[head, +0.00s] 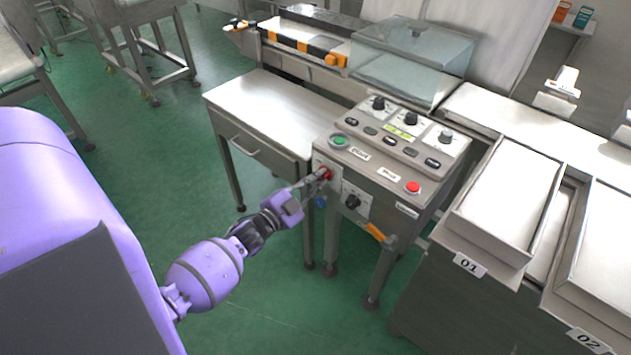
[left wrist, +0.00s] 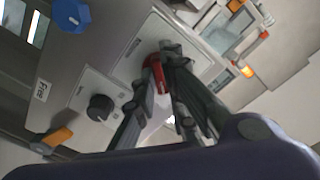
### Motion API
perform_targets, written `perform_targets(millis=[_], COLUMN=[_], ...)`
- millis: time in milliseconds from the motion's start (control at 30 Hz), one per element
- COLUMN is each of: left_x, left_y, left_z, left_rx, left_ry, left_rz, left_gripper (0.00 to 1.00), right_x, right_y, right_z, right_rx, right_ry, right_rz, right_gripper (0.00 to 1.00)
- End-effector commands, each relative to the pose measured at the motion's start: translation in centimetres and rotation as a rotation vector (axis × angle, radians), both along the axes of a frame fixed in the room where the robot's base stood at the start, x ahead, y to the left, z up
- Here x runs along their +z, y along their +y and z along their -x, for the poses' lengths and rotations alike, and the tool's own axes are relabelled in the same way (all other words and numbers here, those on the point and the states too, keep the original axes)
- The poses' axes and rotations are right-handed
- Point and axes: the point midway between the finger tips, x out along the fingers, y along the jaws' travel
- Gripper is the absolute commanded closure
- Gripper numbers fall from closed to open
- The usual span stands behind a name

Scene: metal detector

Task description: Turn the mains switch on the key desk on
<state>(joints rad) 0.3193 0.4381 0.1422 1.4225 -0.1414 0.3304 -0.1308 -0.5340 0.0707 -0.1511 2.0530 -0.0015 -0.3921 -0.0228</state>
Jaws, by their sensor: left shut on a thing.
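The key desk (head: 410,160) is a grey sloped panel with buttons and dark knobs. On its left front face is the red mains switch (head: 326,173), partly hidden by my fingers. My left gripper (head: 317,178) comes from the left and is shut on this red switch. In the left wrist view the red switch (left wrist: 153,73) sits between the fingertips (left wrist: 165,60), in front of a light plate. Its exact turn angle is hard to tell. My right gripper is not in view.
A black knob (head: 352,201) and an orange-handled part (head: 377,233) are to the right on the same front face. A blue knob (head: 320,201) is just below the gripper. A side table (head: 275,110) stands left of the desk. Green floor is free in front.

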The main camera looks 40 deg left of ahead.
Motion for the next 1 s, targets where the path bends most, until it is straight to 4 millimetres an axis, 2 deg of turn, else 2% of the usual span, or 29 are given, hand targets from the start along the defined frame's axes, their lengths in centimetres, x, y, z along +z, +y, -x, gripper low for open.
perform_targets(millis=[300,800,833,933,1000], left_x=[-0.05,-0.04,-0.04,-0.04,-0.03], left_y=[-0.01,0.0,0.0,0.01,0.0], left_z=[0.03,0.04,0.04,0.04,0.03], left_rx=[0.001,0.0,0.0,0.0,-0.001], left_ry=[-0.007,-0.008,-0.008,-0.008,-0.008], left_rz=[-0.1,-0.115,-0.115,-0.114,-0.114], left_gripper=[1.0,1.0,0.85,0.72,0.7], right_x=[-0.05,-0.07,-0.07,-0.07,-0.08], right_y=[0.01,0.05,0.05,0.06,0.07], right_z=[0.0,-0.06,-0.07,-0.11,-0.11], right_rx=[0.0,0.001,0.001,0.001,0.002], right_ry=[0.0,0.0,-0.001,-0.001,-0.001], right_rz=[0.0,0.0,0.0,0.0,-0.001], right_gripper=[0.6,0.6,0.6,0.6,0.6])
